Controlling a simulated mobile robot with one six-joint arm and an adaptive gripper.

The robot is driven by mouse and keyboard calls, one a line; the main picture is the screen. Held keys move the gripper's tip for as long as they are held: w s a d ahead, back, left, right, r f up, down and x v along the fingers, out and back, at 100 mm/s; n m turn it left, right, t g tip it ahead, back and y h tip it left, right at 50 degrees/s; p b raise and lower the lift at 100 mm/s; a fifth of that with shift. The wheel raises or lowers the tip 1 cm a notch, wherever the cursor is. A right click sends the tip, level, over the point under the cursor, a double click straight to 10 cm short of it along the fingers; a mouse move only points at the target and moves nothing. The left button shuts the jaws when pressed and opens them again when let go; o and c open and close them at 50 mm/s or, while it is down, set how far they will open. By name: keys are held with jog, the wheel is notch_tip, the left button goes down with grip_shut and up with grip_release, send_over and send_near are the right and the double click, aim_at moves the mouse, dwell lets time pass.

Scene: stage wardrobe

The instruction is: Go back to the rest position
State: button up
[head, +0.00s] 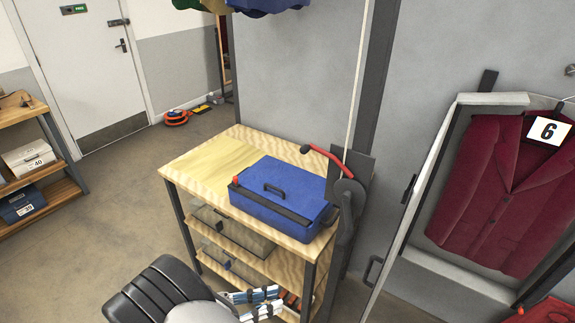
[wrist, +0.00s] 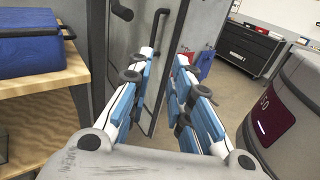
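My gripper (head: 276,302) is at the bottom of the head view, in front of the wooden table's lower shelves. In the wrist view my gripper (wrist: 166,58) shows two blue-and-white fingers apart, with nothing between them. The fingers point towards a grey panel and the floor beyond. The blue case (head: 277,198) lies shut on the table top (head: 213,162), apart from my gripper. It also shows at the left of the wrist view (wrist: 40,42).
A lever with a red handle (head: 327,157) stands beside the table. At right, a locker holds a maroon jacket (head: 497,190) marked 6; its door (head: 412,205) stands open. A grey rounded body (wrist: 290,110) is right of my fingers. Floor (head: 110,205) is clear at left.

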jog(key=d+r+m+g+y, duration=0.65)
jog(key=d+r+m, duration=0.25)
jog(key=d+r, duration=0.4)
jog(key=s+d+r+m+t+y, duration=0.2)
jog(key=s+d+r+m+y, duration=0.1)
jog(key=s+r+m+y, duration=0.1)
jog(key=s+d+r+m+t+y, duration=0.3)
jog(key=s+d+r+m+y, duration=0.1)
jog(key=s+m, duration=0.4)
jog(key=shift+s+d+r+m+y, duration=0.3)
jog(key=shift+s+r+y, duration=0.25)
jog(key=shift+y, duration=0.5)
jog(key=shift+w+r+t, duration=0.1)
jog(key=shift+w+t, duration=0.05)
jog(key=shift+t, duration=0.1)
